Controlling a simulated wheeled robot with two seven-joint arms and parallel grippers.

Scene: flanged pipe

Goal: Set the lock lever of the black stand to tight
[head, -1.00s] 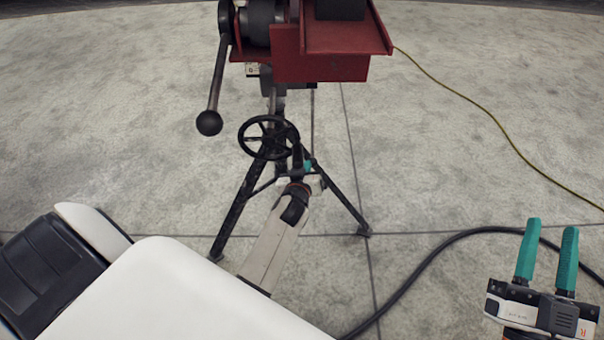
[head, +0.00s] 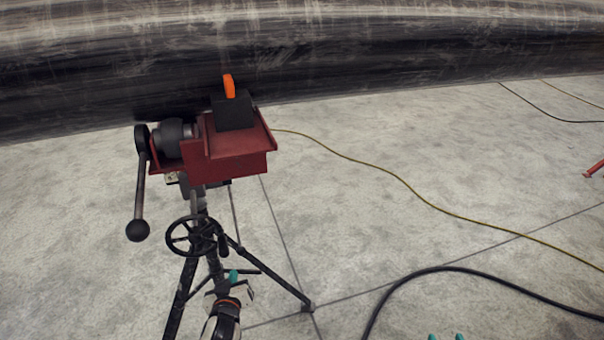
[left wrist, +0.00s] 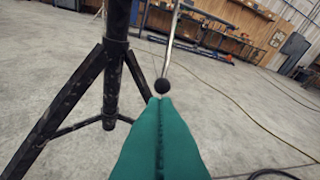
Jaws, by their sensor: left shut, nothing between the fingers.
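The black stand (head: 180,292) is a tripod with a handwheel (head: 192,236), under a red machine (head: 238,165). A short dark lever (head: 223,244) hangs just right of the handwheel; it looks like the lock lever. In the left wrist view a black ball (left wrist: 161,86) on a bright rod hangs right of the stand's column (left wrist: 116,60). My left gripper (head: 233,275) is shut and empty, low in front of the stand. Its teal fingers (left wrist: 160,103) point at the ball; I cannot tell whether they touch it. My right gripper (head: 446,337) shows only two separate fingertips at the bottom edge.
A long crank handle with a ball (head: 137,230) hangs left of the machine. A black cable (head: 440,269) and a yellow cord (head: 400,185) lie on the floor to the right. A large dark pipe (head: 350,60) lies behind. Open floor lies to the right.

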